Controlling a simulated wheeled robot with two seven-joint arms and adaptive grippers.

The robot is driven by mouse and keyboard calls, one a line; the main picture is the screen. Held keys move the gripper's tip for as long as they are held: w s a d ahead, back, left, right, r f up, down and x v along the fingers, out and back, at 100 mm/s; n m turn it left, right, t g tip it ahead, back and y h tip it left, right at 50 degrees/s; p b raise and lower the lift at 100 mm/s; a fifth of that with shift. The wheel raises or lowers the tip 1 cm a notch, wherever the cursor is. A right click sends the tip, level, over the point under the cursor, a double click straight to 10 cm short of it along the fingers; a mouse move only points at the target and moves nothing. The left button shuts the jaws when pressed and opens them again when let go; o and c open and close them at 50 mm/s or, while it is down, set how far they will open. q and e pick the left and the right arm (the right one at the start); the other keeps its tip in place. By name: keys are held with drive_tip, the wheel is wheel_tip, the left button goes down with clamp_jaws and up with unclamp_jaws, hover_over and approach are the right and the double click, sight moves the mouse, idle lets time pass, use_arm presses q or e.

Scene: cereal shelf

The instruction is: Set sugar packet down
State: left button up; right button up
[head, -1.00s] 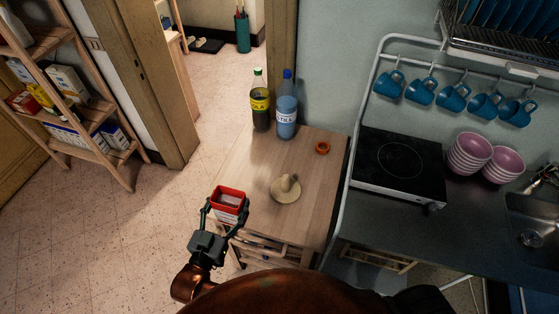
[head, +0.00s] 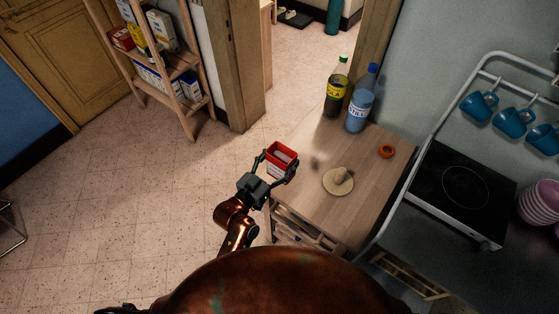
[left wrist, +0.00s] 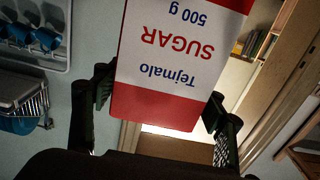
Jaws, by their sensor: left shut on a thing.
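The sugar packet is a red and white box (head: 281,156) at the near left edge of the wooden table (head: 312,200) in the head view. My left gripper (head: 277,169) is shut on it, with one finger on each side. In the left wrist view the packet (left wrist: 176,50) fills the upper middle, its SUGAR lettering upside down, between the two fingers (left wrist: 158,112). A dark shadow lies on the table to the right of the packet. I cannot tell whether its base touches the table.
A beige round stand with a knob (head: 338,181), an orange ring (head: 387,151), a cola bottle (head: 336,92) and a blue bottle (head: 358,103) stand on the table. The near left tabletop is clear. A stove (head: 461,190) is at right, a wooden shelf (head: 187,62) at far left.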

sight(278, 157)
use_arm(q)
drive_tip(key=w+f, duration=0.3)
drive_tip(key=w+f+b, duration=0.1)
drive_tip(key=f, duration=0.1)
drive_tip(key=shift+w+a+f, duration=0.2)
drive_tip(key=shift+w+a, duration=0.15)
drive_tip(key=shift+w, duration=0.05)
drive_tip(key=f, duration=0.2)
drive_tip(key=shift+w+f, duration=0.2)
drive_tip(key=shift+f, duration=0.55)
drive_tip(key=shift+f, duration=0.1)
drive_tip(key=o, duration=1.5)
